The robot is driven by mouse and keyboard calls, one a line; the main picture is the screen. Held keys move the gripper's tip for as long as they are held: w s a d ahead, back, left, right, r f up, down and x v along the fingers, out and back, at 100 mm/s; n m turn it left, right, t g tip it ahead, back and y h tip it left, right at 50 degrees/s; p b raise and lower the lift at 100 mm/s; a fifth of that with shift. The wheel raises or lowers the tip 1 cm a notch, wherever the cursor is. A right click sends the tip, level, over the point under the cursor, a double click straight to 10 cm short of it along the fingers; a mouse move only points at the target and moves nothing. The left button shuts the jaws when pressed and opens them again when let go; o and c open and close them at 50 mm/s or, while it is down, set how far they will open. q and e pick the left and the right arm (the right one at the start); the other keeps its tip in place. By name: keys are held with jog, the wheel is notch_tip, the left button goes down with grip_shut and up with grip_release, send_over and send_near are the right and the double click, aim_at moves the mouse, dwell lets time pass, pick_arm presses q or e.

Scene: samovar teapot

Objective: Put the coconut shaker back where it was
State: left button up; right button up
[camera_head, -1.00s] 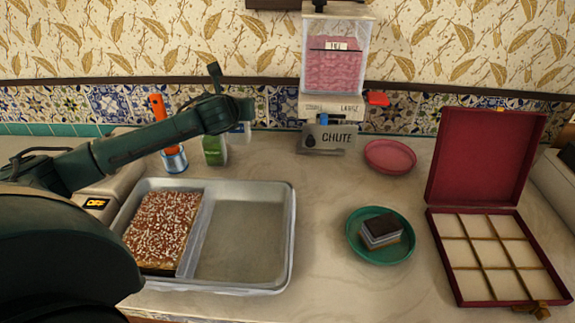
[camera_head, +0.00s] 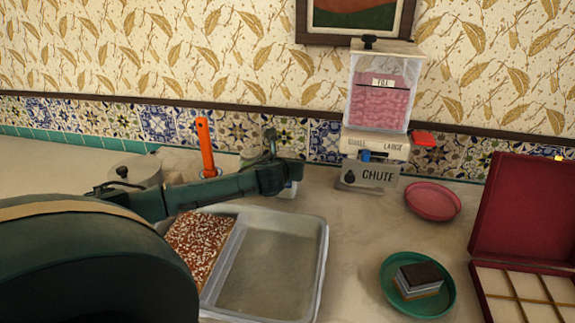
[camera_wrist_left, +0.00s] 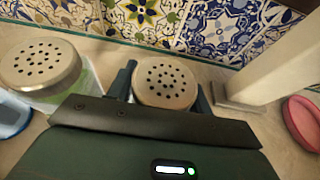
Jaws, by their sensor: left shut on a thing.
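A shaker with a round perforated metal lid (camera_wrist_left: 165,82) is between the fingers of my left gripper (camera_wrist_left: 165,88), which is shut on it. In the head view a pale, partly blue piece of this shaker (camera_head: 291,187) shows below my left gripper (camera_head: 281,166); the rest is hidden, and I cannot read its label. It looks upright; I cannot tell whether its base touches the counter. A second shaker with a perforated lid (camera_wrist_left: 40,63) and green body stands to its left in the left wrist view. My right gripper is not in view.
A metal tray (camera_head: 318,262) with sprinkled cake (camera_head: 196,245) lies in front. The chute dispenser (camera_head: 375,150) stands right of the gripper, beside a pink plate (camera_head: 433,201). An orange-handled tool (camera_head: 205,148) stands left. The tiled wall (camera_head: 238,130) is close behind.

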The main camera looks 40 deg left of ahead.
pick_arm(q)
jog(key=shift+f, duration=0.15)
jog(key=o, duration=1.1)
jog(key=shift+f, duration=0.1)
jog(key=shift+s+d+r, duration=0.1)
jog(key=shift+r, duration=0.15)
jog(key=v, duration=1.1)
jog(key=shift+s+d, duration=0.2)
jog(key=shift+s, duration=0.1)
